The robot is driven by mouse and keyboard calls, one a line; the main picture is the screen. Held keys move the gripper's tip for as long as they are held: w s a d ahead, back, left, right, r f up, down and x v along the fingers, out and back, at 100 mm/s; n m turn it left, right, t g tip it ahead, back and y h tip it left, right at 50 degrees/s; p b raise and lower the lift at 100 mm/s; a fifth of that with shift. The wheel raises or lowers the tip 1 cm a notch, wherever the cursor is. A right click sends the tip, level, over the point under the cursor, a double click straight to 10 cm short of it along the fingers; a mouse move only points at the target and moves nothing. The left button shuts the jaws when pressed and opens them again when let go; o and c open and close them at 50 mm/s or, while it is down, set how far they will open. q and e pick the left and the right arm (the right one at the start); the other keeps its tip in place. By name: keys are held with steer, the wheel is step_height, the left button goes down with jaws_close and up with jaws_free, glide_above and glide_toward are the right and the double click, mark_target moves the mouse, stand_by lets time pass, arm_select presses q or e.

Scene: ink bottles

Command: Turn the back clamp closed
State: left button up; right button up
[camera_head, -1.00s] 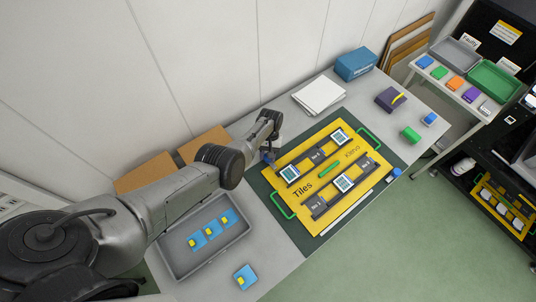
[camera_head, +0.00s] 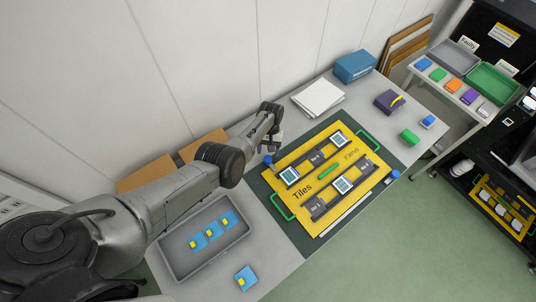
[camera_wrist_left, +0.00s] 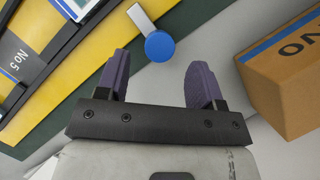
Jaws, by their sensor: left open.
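The back clamp (camera_head: 268,160) is a small blue round knob at the wall-side edge of the yellow Tiles board (camera_head: 283,195). In the left wrist view the clamp (camera_wrist_left: 160,46) shows its blue disc with a white lever pointing up-left, towards the yellow board. I cannot tell whether the lever presses on the board. My left gripper (camera_head: 275,139) is above and beside the knob, on its wall side. In the wrist view its purple fingers (camera_wrist_left: 158,72) are apart and empty, with the knob ahead between them. My right gripper is not in view.
Another blue clamp (camera_head: 394,174) is at the board's front side. A grey tray (camera_head: 180,262) with blue tiles lies under my left arm. A cardboard box (camera_wrist_left: 285,75) is close at the right in the wrist view. White sheets (camera_head: 318,95) lie behind the board.

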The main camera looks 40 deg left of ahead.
arm_select(q)
steer(key=p+v, duration=0.1)
steer(key=v, duration=0.9)
stand_by(0.4)
